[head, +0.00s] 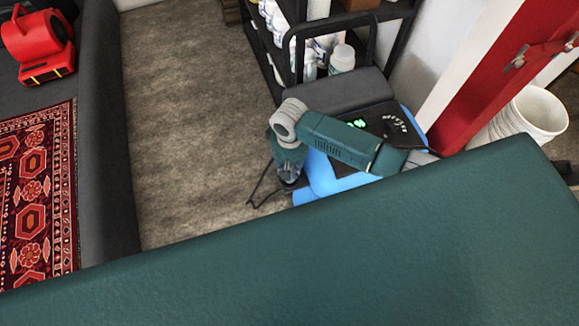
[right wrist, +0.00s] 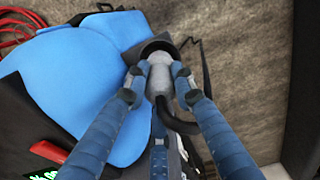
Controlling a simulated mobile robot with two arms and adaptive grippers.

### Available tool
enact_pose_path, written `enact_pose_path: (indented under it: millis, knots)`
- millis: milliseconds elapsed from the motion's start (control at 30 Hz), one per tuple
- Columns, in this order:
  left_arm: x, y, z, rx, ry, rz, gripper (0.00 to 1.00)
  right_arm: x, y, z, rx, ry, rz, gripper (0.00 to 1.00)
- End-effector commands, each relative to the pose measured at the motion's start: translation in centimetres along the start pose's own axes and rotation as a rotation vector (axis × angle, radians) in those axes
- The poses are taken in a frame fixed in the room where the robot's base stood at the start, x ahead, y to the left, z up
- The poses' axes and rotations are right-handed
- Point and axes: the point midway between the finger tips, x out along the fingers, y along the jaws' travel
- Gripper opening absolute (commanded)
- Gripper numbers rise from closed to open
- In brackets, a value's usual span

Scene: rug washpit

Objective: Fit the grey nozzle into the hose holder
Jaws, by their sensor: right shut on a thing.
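My right gripper (head: 289,178) is low beside the left edge of a blue machine (head: 322,174) in the head view. A black hose bends away from the nozzle toward the lower right. A dark round, cup-like part (right wrist: 155,47) sits at the nozzle's far end; I cannot tell whether it is the hose holder or part of the nozzle, nor whether the nozzle is seated. My left gripper is out of view.
A black shelf (head: 272,58) with white bottles stands behind the machine. White buckets (head: 530,115) and a red post (head: 475,80) are at right. A red blower (head: 38,40) and patterned rug (head: 38,190) are at left. Bare floor (head: 185,120) lies between the rug side and the machine.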

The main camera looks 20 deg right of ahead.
Motion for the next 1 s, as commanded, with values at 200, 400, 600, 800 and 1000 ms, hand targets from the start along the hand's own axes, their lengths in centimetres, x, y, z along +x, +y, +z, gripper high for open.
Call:
enact_pose_path:
  millis: [200,400,600,800,1000]
  knots:
    - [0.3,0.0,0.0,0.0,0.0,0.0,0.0,0.6,0.0,0.0,0.0,0.0,0.0,0.0]
    - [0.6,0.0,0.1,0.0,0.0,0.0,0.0,1.1,0.0,0.0,0.0,-0.001,0.001,0.0]
    - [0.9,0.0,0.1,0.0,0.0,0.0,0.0,1.6,0.0,0.0,0.0,0.0,0.001,0.0]
    - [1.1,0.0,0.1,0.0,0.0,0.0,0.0,2.1,0.0,0.0,0.0,0.0,0.0,0.0]
    - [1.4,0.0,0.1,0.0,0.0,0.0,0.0,2.6,0.0,0.0,0.0,0.0,0.0,0.0]
